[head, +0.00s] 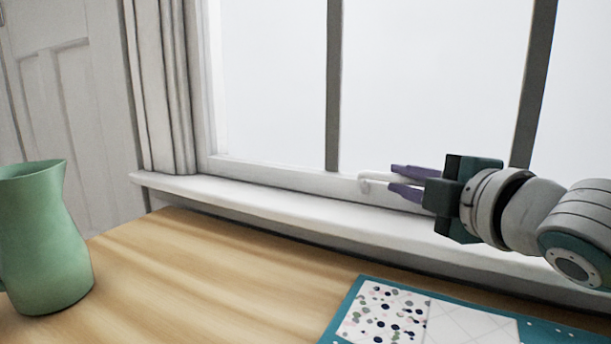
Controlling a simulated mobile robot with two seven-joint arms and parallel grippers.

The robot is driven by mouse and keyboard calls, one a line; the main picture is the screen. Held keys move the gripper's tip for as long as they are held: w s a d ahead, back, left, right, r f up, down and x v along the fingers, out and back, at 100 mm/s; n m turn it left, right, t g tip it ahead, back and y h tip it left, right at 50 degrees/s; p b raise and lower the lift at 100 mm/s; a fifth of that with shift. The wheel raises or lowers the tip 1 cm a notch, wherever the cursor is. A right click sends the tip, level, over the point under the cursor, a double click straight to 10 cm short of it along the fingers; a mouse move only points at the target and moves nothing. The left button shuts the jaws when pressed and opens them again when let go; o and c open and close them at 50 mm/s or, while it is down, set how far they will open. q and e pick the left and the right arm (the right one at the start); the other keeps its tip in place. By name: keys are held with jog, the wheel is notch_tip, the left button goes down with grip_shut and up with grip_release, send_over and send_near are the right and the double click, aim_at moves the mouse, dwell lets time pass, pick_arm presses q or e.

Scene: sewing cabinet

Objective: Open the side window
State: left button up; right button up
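The window (270,80) fills the back of the head view, with pale panes between dark grey upright bars and a white lower frame. It looks closed. A white curved handle (366,184) shows at the lower frame. My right gripper (392,179) comes in from the right with purple fingers, one above and one below the white handle. The handle lies between the fingers; whether they press on it I cannot tell. My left gripper is not in view.
A white sill (250,201) runs under the window, above a wooden tabletop (200,265). A green pitcher (42,240) stands at the left. A teal mat (545,332) with patterned cloth (385,312) lies at front right.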

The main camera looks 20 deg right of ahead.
grip_shut()
dwell(0.9)
notch_tip(320, 180, up, 26)
jog(key=f+p, duration=0.1)
jog(key=p, duration=2.9)
send_over(426, 16)
jog(key=s+a, duration=0.3)
jog(key=a, duration=0.1)
jog(key=shift+d+r, duration=0.15)
jog(key=shift+r, duration=0.1)
jog(key=o, duration=0.5)
grip_release()
jog(key=shift+f, duration=0.1)
